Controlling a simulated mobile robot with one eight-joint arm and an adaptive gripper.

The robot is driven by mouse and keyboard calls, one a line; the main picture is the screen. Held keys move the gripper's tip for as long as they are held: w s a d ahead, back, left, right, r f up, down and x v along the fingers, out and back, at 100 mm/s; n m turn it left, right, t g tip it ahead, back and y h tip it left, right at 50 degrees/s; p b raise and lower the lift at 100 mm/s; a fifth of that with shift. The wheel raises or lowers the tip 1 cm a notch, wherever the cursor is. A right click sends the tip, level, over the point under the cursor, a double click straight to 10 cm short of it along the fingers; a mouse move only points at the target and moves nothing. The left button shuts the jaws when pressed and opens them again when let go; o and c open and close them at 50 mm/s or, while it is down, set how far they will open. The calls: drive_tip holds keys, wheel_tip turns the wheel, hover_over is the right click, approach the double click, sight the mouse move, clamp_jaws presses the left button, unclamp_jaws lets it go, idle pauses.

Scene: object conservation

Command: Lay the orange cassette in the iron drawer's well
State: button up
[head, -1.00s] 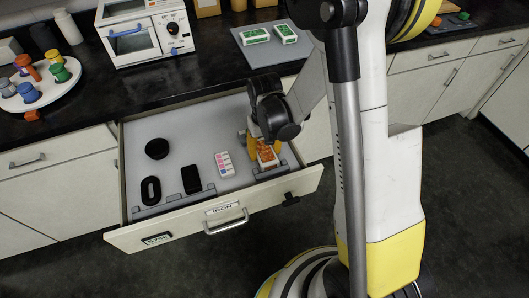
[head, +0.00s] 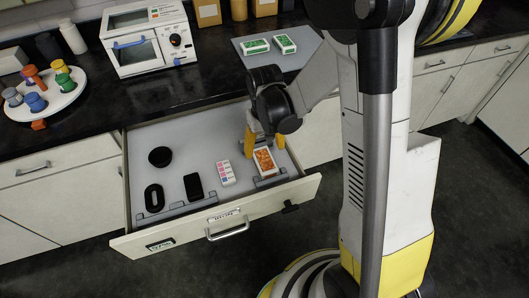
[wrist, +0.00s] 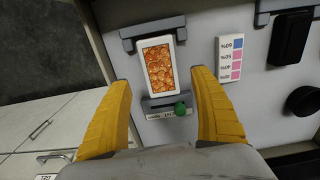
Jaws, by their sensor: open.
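The orange cassette (head: 264,161), a white block with an orange patterned face, lies in the open iron drawer (head: 190,137) at its right side. It sits between grey brackets there, which look like the well (head: 271,178). In the wrist view the cassette (wrist: 158,68) lies face up between two grey end brackets, slightly tilted. My gripper (head: 265,143) is just behind the cassette in the head view. In the wrist view its yellow fingers (wrist: 165,115) are spread wide, with nothing between them. A green knob (wrist: 181,108) and a label strip lie by the near bracket.
A white card with coloured squares (head: 225,172) lies left of the cassette. Black items (head: 193,186) and a round black piece (head: 160,156) lie further left. The counter behind holds an oven (head: 147,38), a round tray (head: 48,100) and a grey mat with green boxes (head: 276,57).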

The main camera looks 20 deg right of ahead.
wheel_tip(320, 180, up, 6)
drive_tip(key=p, duration=0.2)
wheel_tip(320, 180, up, 11)
drive_tip(key=t, duration=0.3)
hover_over(265, 159)
drive_tip(key=s, duration=0.5)
drive_tip(key=s+r+t, duration=0.4)
drive_tip(key=s+r, duration=0.2)
drive_tip(key=s, duration=0.1)
drive_tip(key=shift+s, duration=0.4)
drive_tip(key=shift+a, duration=0.1)
idle(0.9)
